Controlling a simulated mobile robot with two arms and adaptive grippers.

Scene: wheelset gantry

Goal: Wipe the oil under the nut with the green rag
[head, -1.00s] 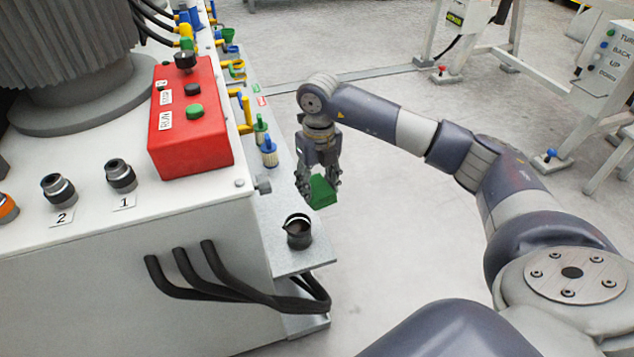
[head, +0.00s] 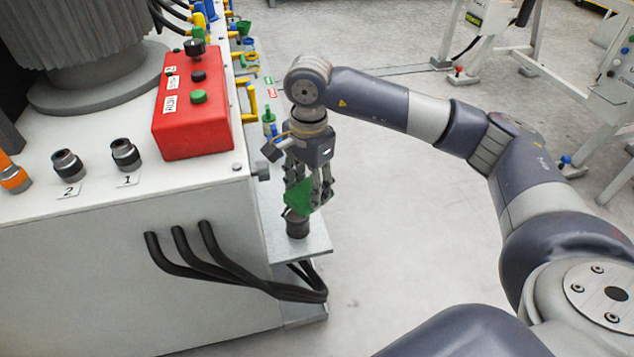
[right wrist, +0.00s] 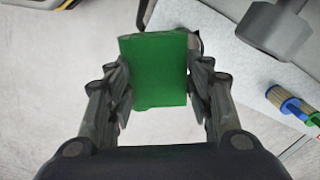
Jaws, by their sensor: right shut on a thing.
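The green rag (head: 297,197) is pinched between the fingers of my right gripper (head: 309,193), which points down. The rag also fills the middle of the right wrist view (right wrist: 160,70). In the head view, the rag and fingertips are at the rim of a small dark cup (head: 297,227) on the metal ledge; I cannot tell whether they touch it. A grey bolt-like fitting (head: 262,172), possibly the nut, sticks out of the cabinet side, left of my gripper. A grey faceted part (right wrist: 275,27) shows in the right wrist view. I see no oil. My left gripper is not in view.
The metal ledge (head: 312,243) runs along the white cabinet (head: 190,260). Black hoses (head: 205,262) bend around its front. A red control box (head: 193,110) and connectors (head: 126,154) stand on top. Coloured fittings line the ledge farther back.

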